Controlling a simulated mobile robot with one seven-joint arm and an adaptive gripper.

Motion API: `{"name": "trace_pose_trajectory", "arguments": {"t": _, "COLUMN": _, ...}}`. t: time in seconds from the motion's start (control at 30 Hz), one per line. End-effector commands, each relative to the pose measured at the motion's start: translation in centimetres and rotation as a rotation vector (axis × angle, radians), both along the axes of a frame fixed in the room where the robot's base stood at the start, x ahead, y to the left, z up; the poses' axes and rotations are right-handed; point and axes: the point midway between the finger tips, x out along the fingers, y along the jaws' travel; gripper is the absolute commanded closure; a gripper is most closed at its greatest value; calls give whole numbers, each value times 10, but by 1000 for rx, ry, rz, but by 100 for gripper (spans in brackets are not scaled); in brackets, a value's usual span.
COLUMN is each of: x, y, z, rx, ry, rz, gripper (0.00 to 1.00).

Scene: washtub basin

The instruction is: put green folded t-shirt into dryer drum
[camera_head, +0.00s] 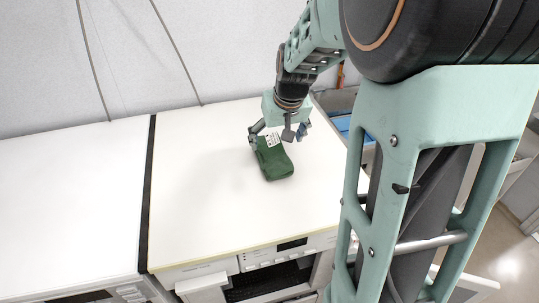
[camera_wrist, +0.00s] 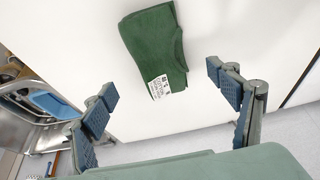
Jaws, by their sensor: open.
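The green folded t-shirt (camera_head: 275,161) lies on the white top of the machine, near its right side. It has a white printed label, and it also shows in the wrist view (camera_wrist: 155,42) at the top centre. My gripper (camera_head: 279,138) is just behind and above the shirt in the head view. In the wrist view my gripper (camera_wrist: 162,94) is open, with its two blue-padded fingers apart and nothing between them. The shirt lies beyond the fingertips. The dryer front (camera_head: 290,250) shows a control panel and a dark opening below; no drum interior can be made out.
A second white top (camera_head: 70,190) lies to the left, past a dark gap (camera_head: 147,195). A basin with blue contents (camera_head: 342,124) stands behind on the right, and a metal one (camera_wrist: 40,100) shows in the wrist view. The white top around the shirt is clear.

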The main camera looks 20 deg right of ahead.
Motion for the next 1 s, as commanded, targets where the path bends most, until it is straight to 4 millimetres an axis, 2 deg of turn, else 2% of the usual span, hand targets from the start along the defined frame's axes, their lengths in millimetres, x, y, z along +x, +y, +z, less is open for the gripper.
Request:
{"name": "trace_pose_trajectory", "arguments": {"t": 0.1, "x": 7, "y": 0, "z": -19, "rx": 0, "ry": 5, "rz": -1, "gripper": 19}}
{"name": "trace_pose_trajectory", "arguments": {"t": 0.43, "x": 18, "y": 0, "z": -42, "rx": 0, "ry": 4, "rz": -1, "gripper": 19}}
{"name": "trace_pose_trajectory", "arguments": {"t": 0.7, "x": 34, "y": 0, "z": -74, "rx": 1, "ry": 5, "rz": -2, "gripper": 19}}
{"name": "trace_pose_trajectory", "arguments": {"t": 1.0, "x": 38, "y": 0, "z": -82, "rx": 0, "ry": 1, "rz": -1, "gripper": 19}}
